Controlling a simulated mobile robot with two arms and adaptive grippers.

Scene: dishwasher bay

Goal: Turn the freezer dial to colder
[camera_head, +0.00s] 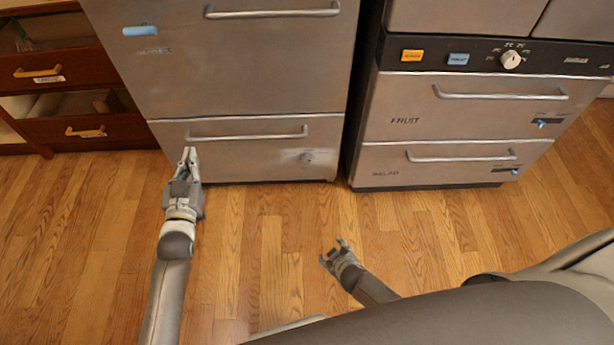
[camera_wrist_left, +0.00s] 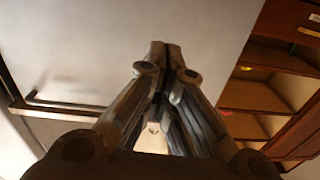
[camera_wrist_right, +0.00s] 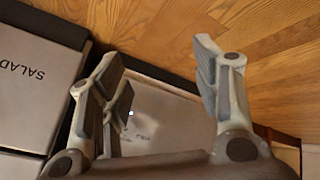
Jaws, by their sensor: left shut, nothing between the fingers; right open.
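A pale round dial (camera_head: 511,60) with marks around it sits on the black panel (camera_head: 550,58) of the right unit. A small grey knob (camera_head: 307,157) sits on the low drawer front (camera_head: 235,160) of the left unit. I cannot read which one is the freezer dial. My left gripper (camera_head: 189,155) is shut and empty in front of that low drawer's left end, well left of the knob and apart from it. My right gripper (camera_head: 332,250) is open and empty over the floor, lower in the picture than both units; its spread fingers show in the right wrist view (camera_wrist_right: 158,68).
The right unit has drawers marked FRUIT (camera_head: 405,121) and SALAD (camera_head: 386,173), with bar handles and small blue sliders. An orange button (camera_head: 412,55) and a blue button (camera_head: 459,59) are left of the pale dial. Wooden drawers (camera_head: 75,128) stand at far left. The wood floor is clear.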

